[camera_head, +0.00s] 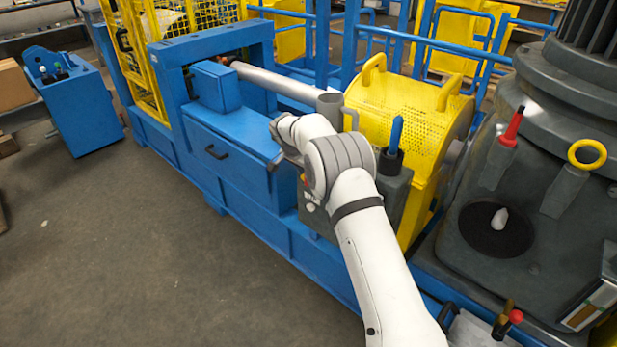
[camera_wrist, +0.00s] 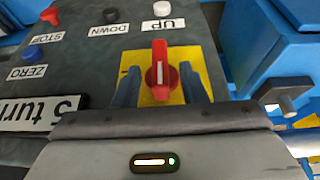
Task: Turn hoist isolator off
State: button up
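The hoist isolator (camera_wrist: 160,72) is a red rotary handle with a white line on a yellow plate (camera_wrist: 197,91), seen in the wrist view. Its handle stands upright in that picture. My gripper (camera_wrist: 160,84) is open, with one finger on each side of the red handle. A gap shows between the handle and each finger; I cannot tell whether anything touches deeper down.
On the grey panel (camera_wrist: 98,62) beside the isolator are a white UP button (camera_wrist: 162,8), a black DOWN button (camera_wrist: 111,15), a red STOP button (camera_wrist: 49,15) and a blue ZERO button (camera_wrist: 32,52). A blue box and a metal bracket (camera_wrist: 281,94) stand close on the right.

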jog(key=shift+v, duration=2.2)
jog(key=shift+d+r, duration=0.1)
